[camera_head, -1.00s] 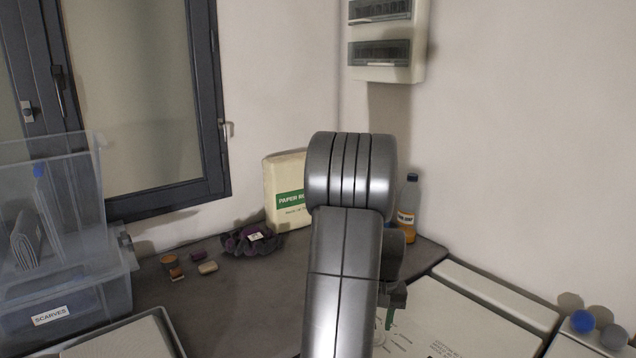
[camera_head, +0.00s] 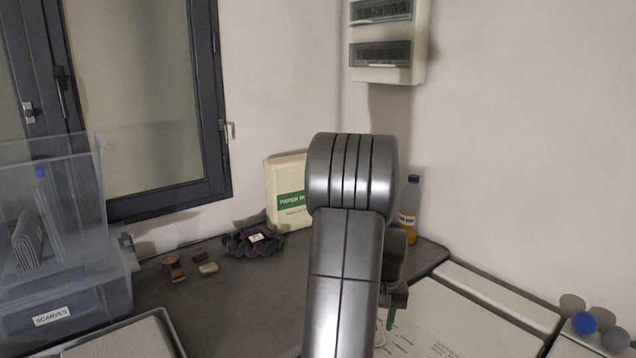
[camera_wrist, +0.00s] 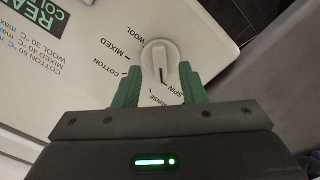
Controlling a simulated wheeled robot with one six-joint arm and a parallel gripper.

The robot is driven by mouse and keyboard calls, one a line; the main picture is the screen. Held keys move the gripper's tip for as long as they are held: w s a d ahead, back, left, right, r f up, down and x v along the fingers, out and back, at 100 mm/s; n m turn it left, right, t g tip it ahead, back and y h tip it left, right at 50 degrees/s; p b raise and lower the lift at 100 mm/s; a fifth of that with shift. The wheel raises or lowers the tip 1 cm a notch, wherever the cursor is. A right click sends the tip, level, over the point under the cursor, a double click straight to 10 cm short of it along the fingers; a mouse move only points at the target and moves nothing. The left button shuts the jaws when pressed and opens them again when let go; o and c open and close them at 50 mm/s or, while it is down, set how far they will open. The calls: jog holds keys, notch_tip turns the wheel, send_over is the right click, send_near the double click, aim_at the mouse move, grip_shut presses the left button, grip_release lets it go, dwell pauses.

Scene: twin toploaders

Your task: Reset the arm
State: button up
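My gripper (camera_wrist: 158,84) is open in the wrist view, its two green fingers spread on either side of a white dial knob (camera_wrist: 160,62). A gap shows between each finger and the knob; I cannot tell how far above the panel the fingertips are. The knob sits on a white machine top (camera_wrist: 95,75) with printed words such as WOOL, MIXED, COTTON and SPIN around it. In the head view my arm rises through the middle and hides most of the gripper; one green finger (camera_head: 391,318) shows over the white machine top (camera_head: 450,325).
A dark purple bundle (camera_head: 252,243) and small blocks (camera_head: 208,269) lie left. Clear bins (camera_head: 65,290) stand far left; balls (camera_head: 584,322) lie far right. The grey counter's middle is clear.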

notch_tip(320, 180, up, 10)
jog(key=r, duration=0.1)
notch_tip(320, 180, down, 14)
jog(key=shift+s+r+p, duration=0.1)
jog(key=shift+r+p, duration=0.15)
jog(key=shift+p, duration=0.05)
jog(key=shift+f, duration=0.3)
jog(key=n+p, duration=0.2)
jog(key=n, duration=0.3)
jog(key=shift+d, duration=0.1)
jog(key=shift+n+p, duration=0.75)
jog(key=shift+n, duration=1.15)
